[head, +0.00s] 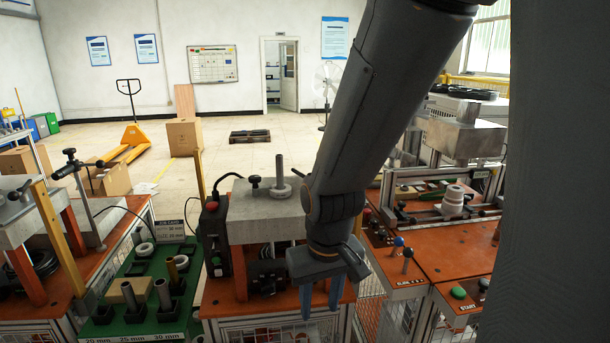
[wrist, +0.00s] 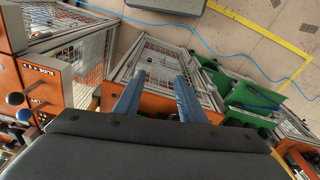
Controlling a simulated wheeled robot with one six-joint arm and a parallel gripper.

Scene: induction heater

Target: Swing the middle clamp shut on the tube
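The middle station has a grey metal block (head: 262,222) on an orange bench, with an upright grey tube (head: 280,168) standing in a round collar on top. A small black knob (head: 254,182) stands beside the tube; I cannot tell whether it belongs to the middle clamp. My arm covers the right part of this station, so the clamp's state is unclear. My gripper (head: 320,298) hangs in front of the middle bench, pointing down, with its blue fingers apart and nothing between them. The wrist view also shows the open gripper (wrist: 158,95) above the bench's front edge and mesh guard.
A green tray (head: 130,318) with tubes and rings is to the left. On the right bench, ball-topped levers (head: 403,254) and a green start button (head: 458,293) rise close to my arm. A mesh cage (wrist: 165,55) is below the gripper. Open floor lies behind.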

